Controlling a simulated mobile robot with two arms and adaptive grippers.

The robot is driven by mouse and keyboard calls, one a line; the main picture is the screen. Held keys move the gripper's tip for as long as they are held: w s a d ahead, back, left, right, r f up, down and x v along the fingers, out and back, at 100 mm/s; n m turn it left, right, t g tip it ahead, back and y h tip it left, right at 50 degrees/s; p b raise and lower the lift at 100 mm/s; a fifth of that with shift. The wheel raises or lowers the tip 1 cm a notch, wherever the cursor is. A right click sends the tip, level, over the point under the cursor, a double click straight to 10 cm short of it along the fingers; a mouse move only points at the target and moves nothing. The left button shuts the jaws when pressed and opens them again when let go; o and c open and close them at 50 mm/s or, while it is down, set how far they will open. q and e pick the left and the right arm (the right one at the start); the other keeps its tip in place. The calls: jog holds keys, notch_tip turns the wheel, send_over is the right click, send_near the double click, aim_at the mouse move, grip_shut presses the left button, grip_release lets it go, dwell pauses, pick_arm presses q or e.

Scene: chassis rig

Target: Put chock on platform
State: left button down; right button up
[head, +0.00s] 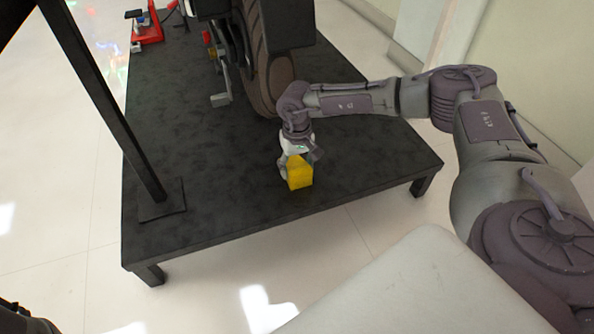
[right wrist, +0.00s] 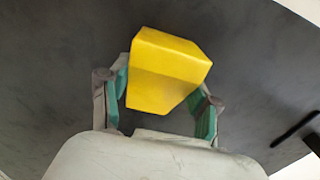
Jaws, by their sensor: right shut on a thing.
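The yellow chock (head: 300,176) is a wedge-like block in the head view, over the near right part of the dark platform (head: 235,215). My right gripper (head: 296,160) points down at it and is shut on it. In the right wrist view the chock (right wrist: 165,70) sits between the two green-padded fingers of the gripper (right wrist: 163,105), with the dark platform surface (right wrist: 60,75) behind it. I cannot tell whether the chock touches the platform. My left gripper does not show clearly; only a dark piece is at the lower left corner of the head view.
A large wheel and dark frame (head: 270,55) stand on the platform behind my right gripper. A black post (head: 105,105) rises at the left. A red stand (head: 147,28) is at the far left corner. The near middle of the platform is clear.

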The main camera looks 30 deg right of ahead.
jog(key=o, duration=1.6)
